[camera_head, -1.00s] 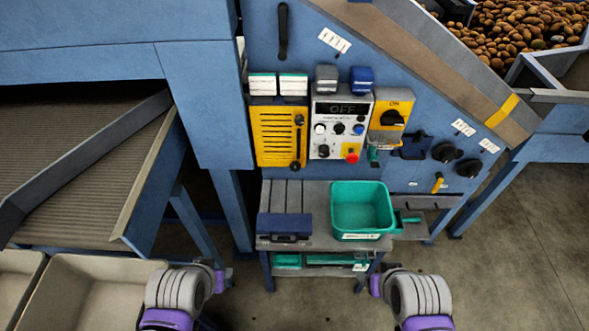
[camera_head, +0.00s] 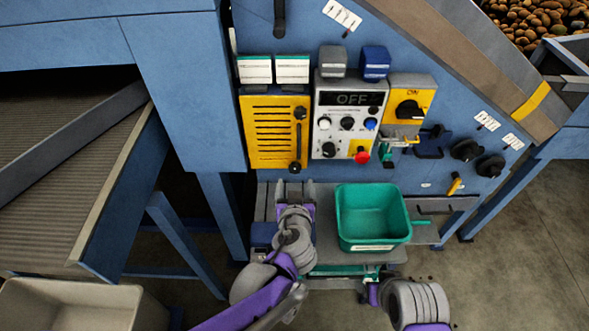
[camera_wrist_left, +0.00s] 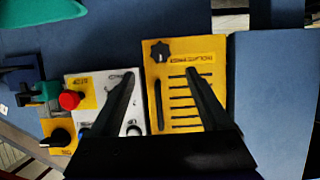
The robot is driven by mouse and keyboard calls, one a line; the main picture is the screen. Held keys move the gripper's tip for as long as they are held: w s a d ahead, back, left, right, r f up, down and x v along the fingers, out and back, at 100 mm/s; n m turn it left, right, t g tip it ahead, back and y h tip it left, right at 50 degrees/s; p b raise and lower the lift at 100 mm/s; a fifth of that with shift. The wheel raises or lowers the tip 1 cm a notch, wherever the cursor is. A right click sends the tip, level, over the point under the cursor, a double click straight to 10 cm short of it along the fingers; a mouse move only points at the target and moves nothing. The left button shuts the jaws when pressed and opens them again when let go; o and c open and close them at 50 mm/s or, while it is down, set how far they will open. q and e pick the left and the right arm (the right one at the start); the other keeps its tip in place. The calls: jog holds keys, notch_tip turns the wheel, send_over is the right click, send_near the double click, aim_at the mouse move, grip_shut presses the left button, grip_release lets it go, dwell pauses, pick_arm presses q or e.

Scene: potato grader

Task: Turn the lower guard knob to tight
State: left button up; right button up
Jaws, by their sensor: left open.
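The yellow slotted guard (camera_head: 262,140) is on the blue machine wall. Its lower guard knob (camera_head: 295,167) is black and round, at the guard's lower right, below an upper black knob (camera_head: 300,113). In the left wrist view the guard is upside down, and the lower knob (camera_wrist_left: 160,52) lies between and just beyond my fingertips. My left gripper (camera_head: 296,187) is open and empty, pointing up just below the lower knob, apart from it. Its two fingers (camera_wrist_left: 160,74) flank the knob in the wrist view. My right gripper (camera_head: 373,294) shows only partly at the bottom; its fingers cannot be made out.
A control panel (camera_head: 347,97) with a red button (camera_head: 362,157) stands right of the guard. A yellow switch box (camera_head: 425,92) is beyond it. A teal bin (camera_head: 411,206) sits on the grey bench (camera_head: 388,256) right of my left gripper. Wall knobs (camera_head: 490,166) are at right.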

aim_at(295, 169)
pick_arm(q)
jog(key=b+x, duration=0.1)
jog(key=x, duration=0.8)
grip_shut()
